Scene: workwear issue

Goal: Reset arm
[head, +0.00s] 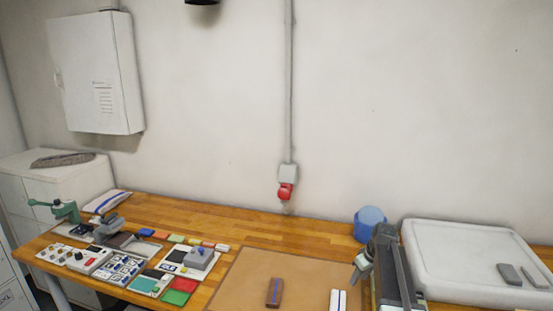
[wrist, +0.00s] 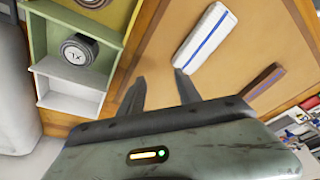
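My gripper (wrist: 160,76) is open in the wrist view, with its two dark fingers apart and nothing between them. In the head view my gripper (head: 359,270) is at the lower right, tilted down and to the left, above the workbench. A white piece with a blue stripe (wrist: 208,36) lies ahead of the fingers on a tan mat (head: 245,275). It also shows in the head view (head: 338,301). A brown piece with a blue stripe (head: 275,292) lies on the same mat, left of the white one. It also shows in the wrist view (wrist: 264,82).
Colored swatches (head: 180,297), a grey stamp-like tool (head: 198,256) and a green press (head: 66,210) crowd the left. A compartment tray (wrist: 85,22) holds a dark round item (wrist: 79,51).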

